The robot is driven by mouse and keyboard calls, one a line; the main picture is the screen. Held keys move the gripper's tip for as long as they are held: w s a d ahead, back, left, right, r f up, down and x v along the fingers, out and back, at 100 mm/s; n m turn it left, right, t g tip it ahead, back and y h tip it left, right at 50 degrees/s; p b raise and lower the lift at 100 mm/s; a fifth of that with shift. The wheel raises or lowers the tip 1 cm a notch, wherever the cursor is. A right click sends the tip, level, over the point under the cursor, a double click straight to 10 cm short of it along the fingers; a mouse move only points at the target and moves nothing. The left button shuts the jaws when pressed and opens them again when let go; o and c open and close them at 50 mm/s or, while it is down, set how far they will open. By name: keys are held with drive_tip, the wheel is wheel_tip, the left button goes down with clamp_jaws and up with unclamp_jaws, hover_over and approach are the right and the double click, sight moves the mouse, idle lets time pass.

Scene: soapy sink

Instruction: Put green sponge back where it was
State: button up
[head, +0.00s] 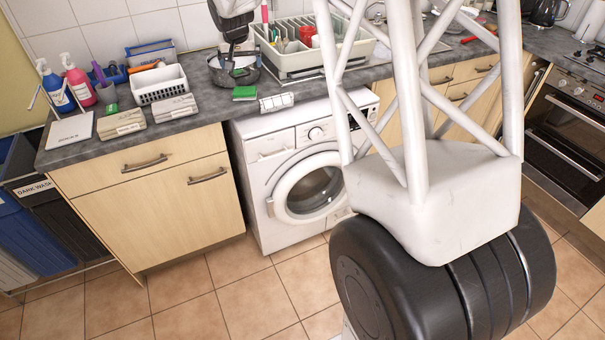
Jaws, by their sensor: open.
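A green sponge (245,93) lies flat on the grey countertop, near its front edge above the washing machine. A smaller green item (111,109) stands by the soap bottles at the left; I cannot tell what it is. My gripper (230,63) points down from the top of the head view, over a metal bowl (245,75) just behind the green sponge. It is open and apart from the sponge. Its fingertips are small and dark against the bowl, and I cannot tell whether they touch it.
A white wire rack (276,102) lies right of the sponge. A dish rack (297,66) stands behind. A white basket (161,84), boxes (121,124), a blue bottle (57,88) and a pink bottle (79,84) stand at the left. My arm hides part of the counter at the right.

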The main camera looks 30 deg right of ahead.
drive_tip(key=s+a+r, duration=0.1)
drive_tip(key=s+r, duration=0.2)
drive_tip(key=s, duration=0.5)
drive_tip(key=s+a+r, duration=0.1)
drive_tip(key=s+r, duration=0.2)
drive_tip(key=s, duration=0.5)
drive_tip(key=s+a+f+n, duration=0.1)
drive_tip(key=s+a, duration=0.1)
drive_tip(key=s, duration=1.7)
drive_tip(key=s+a+f+n+g+y, duration=0.1)
drive_tip(key=s+a+f+n, duration=0.1)
drive_tip(key=s, duration=1.7)
drive_tip(key=shift+n, duration=0.3)
